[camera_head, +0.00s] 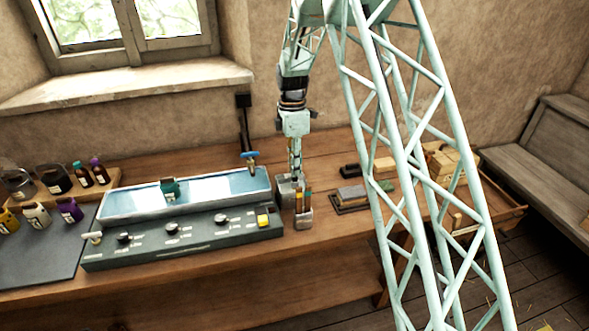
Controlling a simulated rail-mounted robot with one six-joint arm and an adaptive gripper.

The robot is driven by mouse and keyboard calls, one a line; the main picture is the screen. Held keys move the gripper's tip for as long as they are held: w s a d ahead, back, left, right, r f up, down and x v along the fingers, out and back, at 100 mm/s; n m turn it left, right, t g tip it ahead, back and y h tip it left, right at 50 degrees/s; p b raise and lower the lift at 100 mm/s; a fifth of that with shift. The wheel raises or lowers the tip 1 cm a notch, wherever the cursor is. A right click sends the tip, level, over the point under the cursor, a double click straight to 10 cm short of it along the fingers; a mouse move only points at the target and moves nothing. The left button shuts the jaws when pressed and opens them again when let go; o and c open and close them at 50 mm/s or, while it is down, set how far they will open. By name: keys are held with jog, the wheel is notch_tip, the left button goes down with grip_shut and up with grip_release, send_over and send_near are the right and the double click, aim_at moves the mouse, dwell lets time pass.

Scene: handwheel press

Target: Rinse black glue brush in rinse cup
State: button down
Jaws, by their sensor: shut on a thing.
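My gripper (297,174) points straight down at the right end of the long basin, just behind the brush holder. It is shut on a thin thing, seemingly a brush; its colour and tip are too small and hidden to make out. A grey square-sided cup (284,193), which looks like the rinse cup, stands directly below my gripper. I cannot tell whether the held thing reaches inside it. A small holder (304,219) with several upright brushes stands in front of the cup and partly covers it.
Bottles and jars (70,211) stand far left. My lattice column blocks part of the right side.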

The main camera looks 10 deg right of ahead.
jog(key=shift+a, duration=1)
jog(key=shift+d, duration=0.15)
jog(key=shift+d, duration=0.9)
jog(key=shift+a, duration=0.1)
jog(key=shift+a, duration=0.95)
jog(key=shift+d, duration=0.2)
jog(key=shift+d, duration=0.85)
jog(key=shift+a, duration=0.1)
